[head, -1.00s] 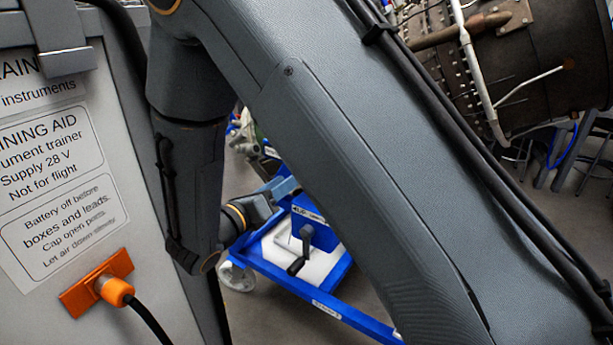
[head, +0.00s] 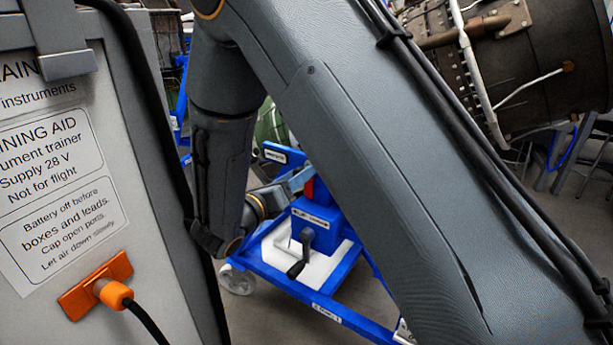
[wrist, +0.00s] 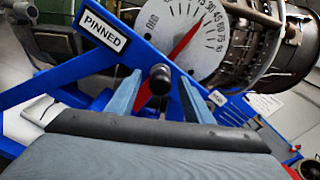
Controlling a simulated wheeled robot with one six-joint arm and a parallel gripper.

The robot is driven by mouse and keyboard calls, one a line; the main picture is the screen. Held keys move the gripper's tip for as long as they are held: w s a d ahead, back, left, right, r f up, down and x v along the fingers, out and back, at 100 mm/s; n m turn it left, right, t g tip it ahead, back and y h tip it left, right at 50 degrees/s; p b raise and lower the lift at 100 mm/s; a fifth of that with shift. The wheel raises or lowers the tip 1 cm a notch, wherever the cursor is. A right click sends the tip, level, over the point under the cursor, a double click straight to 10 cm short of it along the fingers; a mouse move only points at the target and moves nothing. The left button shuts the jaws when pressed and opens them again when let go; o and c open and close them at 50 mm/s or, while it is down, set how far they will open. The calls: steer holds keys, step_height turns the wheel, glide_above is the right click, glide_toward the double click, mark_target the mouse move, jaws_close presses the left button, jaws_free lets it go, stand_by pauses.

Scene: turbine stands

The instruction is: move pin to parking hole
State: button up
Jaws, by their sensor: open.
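The pin shows in the wrist view as a dark round knob (wrist: 160,78), with a red strip (wrist: 143,98) just below and left of it. My gripper (wrist: 159,84) is open, with one blue-grey finger on each side of the knob. I cannot tell whether the fingers touch it. A "PINNED" label (wrist: 97,27) is on a blue bar at upper left. In the head view my gripper (head: 300,181) is beside the blue stand (head: 318,216), partly hidden by my arm. The pin and parking hole cannot be made out there.
A dial (wrist: 196,40) with a red pointer stands behind the knob. A crank handle (head: 303,250) is on the stand's front. A grey trainer box (head: 60,190) with an orange plug (head: 113,294) is close at left. A turbine engine (head: 545,60) is at upper right.

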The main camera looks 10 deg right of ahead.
steer(key=shift+p, duration=0.35)
stand_by(0.3)
steer(key=shift+c, duration=0.4)
jaws_close()
